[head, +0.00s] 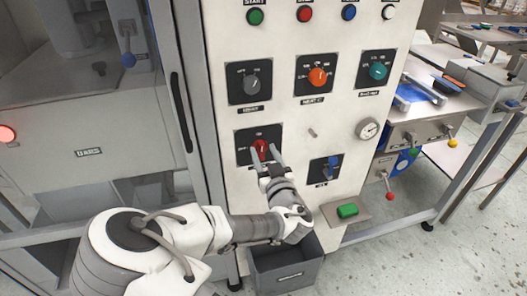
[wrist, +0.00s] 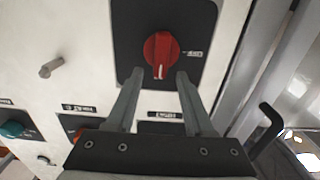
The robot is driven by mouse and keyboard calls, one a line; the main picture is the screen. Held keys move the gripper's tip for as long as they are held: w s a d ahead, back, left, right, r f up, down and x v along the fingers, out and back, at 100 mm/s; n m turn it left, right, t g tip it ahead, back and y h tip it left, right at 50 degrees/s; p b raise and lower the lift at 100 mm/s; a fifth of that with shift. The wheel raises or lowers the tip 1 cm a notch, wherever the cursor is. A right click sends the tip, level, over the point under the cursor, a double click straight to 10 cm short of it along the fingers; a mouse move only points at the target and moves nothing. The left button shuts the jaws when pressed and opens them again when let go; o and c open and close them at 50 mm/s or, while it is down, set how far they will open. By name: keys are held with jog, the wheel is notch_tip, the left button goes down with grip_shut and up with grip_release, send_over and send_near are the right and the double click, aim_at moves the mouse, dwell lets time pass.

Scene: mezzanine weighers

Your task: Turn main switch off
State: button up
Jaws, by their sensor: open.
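A red rotary knob (head: 261,147) sits on a black square plate at the lower left of the white control panel. I take it for the main switch; its label is too small to read in the head view. In the wrist view the red knob (wrist: 162,49) shows a white pointer mark directed toward the picture's bottom. My gripper (head: 264,155) is at the knob with its fingers spread. In the wrist view the gripper's (wrist: 158,76) two fingertips lie on either side of the knob's lower end, apart from it; contact is not visible.
Above are a grey knob (head: 251,83), an orange knob (head: 317,76) and a teal knob (head: 378,71). A small peg (head: 312,132), a blue switch (head: 332,167) and a gauge (head: 368,129) are to the right. A grey bin (head: 285,273) stands below. A black handle (head: 181,111) is left.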

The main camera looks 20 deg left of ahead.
jog(key=shift+w+a, duration=0.3)
jog(key=shift+w, duration=0.2)
grip_shut()
